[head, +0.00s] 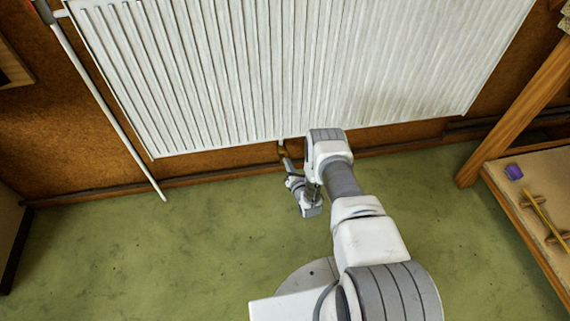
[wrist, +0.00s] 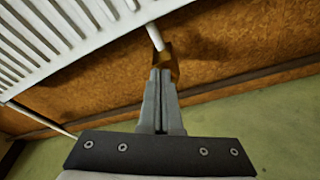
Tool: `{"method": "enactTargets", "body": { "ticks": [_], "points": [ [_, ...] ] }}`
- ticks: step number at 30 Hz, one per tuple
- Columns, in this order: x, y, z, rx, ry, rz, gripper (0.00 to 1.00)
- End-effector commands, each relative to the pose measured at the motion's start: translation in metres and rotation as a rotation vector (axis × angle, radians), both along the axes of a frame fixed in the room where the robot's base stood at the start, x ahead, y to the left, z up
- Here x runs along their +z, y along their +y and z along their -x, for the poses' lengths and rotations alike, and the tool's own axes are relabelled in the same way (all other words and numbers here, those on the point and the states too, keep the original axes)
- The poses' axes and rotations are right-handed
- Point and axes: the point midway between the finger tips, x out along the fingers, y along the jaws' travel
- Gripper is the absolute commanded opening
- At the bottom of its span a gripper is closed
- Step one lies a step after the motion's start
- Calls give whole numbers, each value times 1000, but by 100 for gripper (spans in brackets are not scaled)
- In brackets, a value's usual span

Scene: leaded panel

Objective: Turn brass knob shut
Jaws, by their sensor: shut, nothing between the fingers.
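The brass knob (wrist: 171,61) is under the lower edge of the white radiator, at the end of a short white pipe (wrist: 155,37). It also shows small in the head view (head: 282,151), partly hidden behind my gripper. My gripper (wrist: 160,72) is shut with nothing between its fingers. Its tips overlap the knob in the wrist view, with brass showing above and to the right of them. I cannot tell whether they touch it. In the head view my gripper (head: 287,163) reaches up to the knob from below.
The white ribbed radiator (head: 290,70) fills the wall above. A thin white pipe (head: 110,115) slants down at the left. A wooden bench (head: 530,185) with a purple item (head: 514,172) stands at the right. The green floor (head: 160,250) is clear at the left.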

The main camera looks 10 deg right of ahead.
Motion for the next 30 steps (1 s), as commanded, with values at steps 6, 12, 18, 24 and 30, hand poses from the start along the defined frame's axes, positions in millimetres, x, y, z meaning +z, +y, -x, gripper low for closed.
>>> {"method": "enactTargets", "body": {
  "ticks": [6, 12, 18, 24, 30],
  "points": [
    [2, 0, -15, 1, -2, 0, 0],
    [2, 0, -17, 1, 0, -1, 0],
    [2, 0, -17, 1, 0, -1, 0],
    [1, 0, -17, 1, 0, -1, 0],
    [-2, 1, -18, -1, -1, -1, 0]
  ]
}}
